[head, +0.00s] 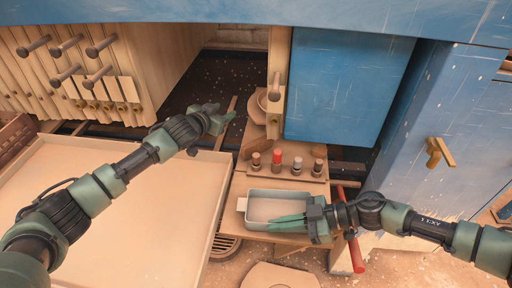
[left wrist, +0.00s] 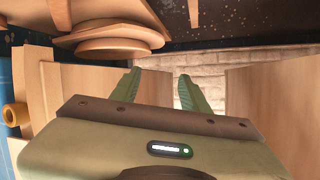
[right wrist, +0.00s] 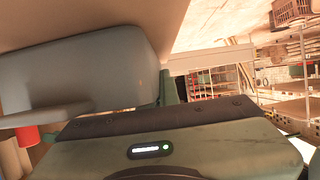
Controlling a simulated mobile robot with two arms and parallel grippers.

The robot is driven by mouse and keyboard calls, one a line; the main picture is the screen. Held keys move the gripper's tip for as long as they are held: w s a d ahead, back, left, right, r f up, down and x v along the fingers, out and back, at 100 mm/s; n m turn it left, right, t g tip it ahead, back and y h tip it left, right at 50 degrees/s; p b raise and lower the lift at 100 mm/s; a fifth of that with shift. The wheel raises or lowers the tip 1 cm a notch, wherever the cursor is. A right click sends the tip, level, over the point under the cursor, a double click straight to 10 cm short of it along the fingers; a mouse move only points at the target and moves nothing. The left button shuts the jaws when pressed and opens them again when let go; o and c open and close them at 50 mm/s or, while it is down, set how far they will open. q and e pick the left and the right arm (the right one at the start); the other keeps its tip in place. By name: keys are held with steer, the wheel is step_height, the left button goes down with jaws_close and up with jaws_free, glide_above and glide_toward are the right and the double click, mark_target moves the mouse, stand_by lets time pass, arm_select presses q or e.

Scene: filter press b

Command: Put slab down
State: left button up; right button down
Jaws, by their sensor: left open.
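I cannot pick out a slab for certain; none shows in my left gripper. My left gripper (head: 215,112) is open and empty, over the dark gap beside the pale plates. Its two green fingers stand apart in the left wrist view (left wrist: 158,92), with a pale brick surface behind them. My right gripper (head: 285,221) lies at the near right side of a small grey tub (head: 250,194). The tub fills the left of the right wrist view (right wrist: 75,75). It hides most of the fingers there, so whether they close on its wall is unclear.
A wide, shallow, empty beige tray (head: 160,190) lies at the left. Pale upright plates with round handles (head: 70,72) stand behind it. Several small knobs (head: 277,160), one red, stand behind the tub. A red bar (head: 355,250) and blue cabinet (head: 470,140) are at the right.

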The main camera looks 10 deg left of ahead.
arm_select(q)
steer(key=g, duration=0.1)
steer(key=m+g+h, duration=0.2)
steer(key=m+g, duration=0.2)
steer(key=g, duration=0.3)
glide_toward(258, 146)
steer(key=x, duration=0.6)
steer(key=shift+w+a+f, duration=0.1)
steer(key=shift+a, duration=0.2)
steer(key=shift+w+x, duration=0.25)
steer(key=shift+x, duration=2.4)
steer(key=shift+a, duration=0.15)
jaws_close()
